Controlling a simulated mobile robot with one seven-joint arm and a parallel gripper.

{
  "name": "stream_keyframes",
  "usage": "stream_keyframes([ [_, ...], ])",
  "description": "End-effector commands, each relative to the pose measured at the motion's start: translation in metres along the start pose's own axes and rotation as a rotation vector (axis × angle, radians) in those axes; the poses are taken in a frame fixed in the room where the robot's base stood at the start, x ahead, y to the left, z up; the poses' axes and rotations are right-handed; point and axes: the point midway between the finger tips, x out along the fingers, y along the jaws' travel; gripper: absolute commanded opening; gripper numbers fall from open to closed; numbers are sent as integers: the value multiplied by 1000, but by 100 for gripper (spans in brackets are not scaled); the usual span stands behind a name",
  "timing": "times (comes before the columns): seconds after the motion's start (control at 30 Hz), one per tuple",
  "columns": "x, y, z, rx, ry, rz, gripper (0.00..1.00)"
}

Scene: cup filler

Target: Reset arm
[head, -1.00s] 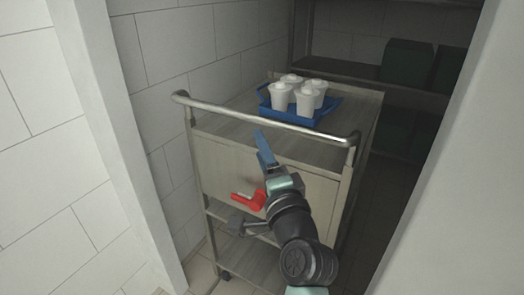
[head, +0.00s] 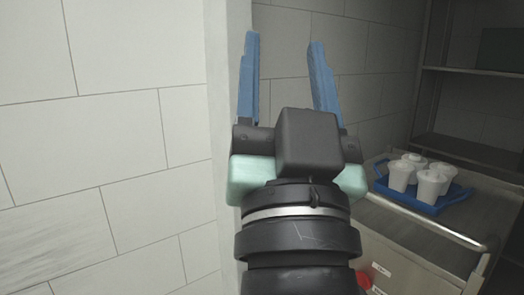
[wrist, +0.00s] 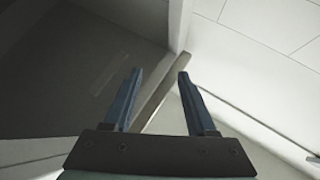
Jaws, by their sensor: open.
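My gripper (head: 283,50) is raised in the middle of the head view, its two blue fingers pointing up and spread apart. Nothing is between them. In the wrist view my gripper (wrist: 159,75) is also open and empty, with walls and a dark surface beyond the fingertips. The gripper is apart from the cart and shows in front of the wall corner.
A metal cart (head: 432,243) stands at the lower right with a blue tray (head: 416,203) on top. Several white lidded cups (head: 430,186) stand in the tray. A red thing (head: 363,280) shows on the cart front. A white tiled wall (head: 110,120) fills the left. Shelves (head: 470,150) stand behind.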

Motion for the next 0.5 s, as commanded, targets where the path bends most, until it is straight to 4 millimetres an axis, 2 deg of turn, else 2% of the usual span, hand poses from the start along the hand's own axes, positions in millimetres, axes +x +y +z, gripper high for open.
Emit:
stream_keyframes([
  [0.03,-7,-17,-28,-72,60,-16,57],
  [0.1,-20,-35,-64,-178,140,-19,57],
  [0.13,-6,-35,-74,-181,129,-14,57],
  [0.2,10,-36,-87,-175,121,-12,57],
  [0.5,57,-45,-142,-171,118,-13,57],
])
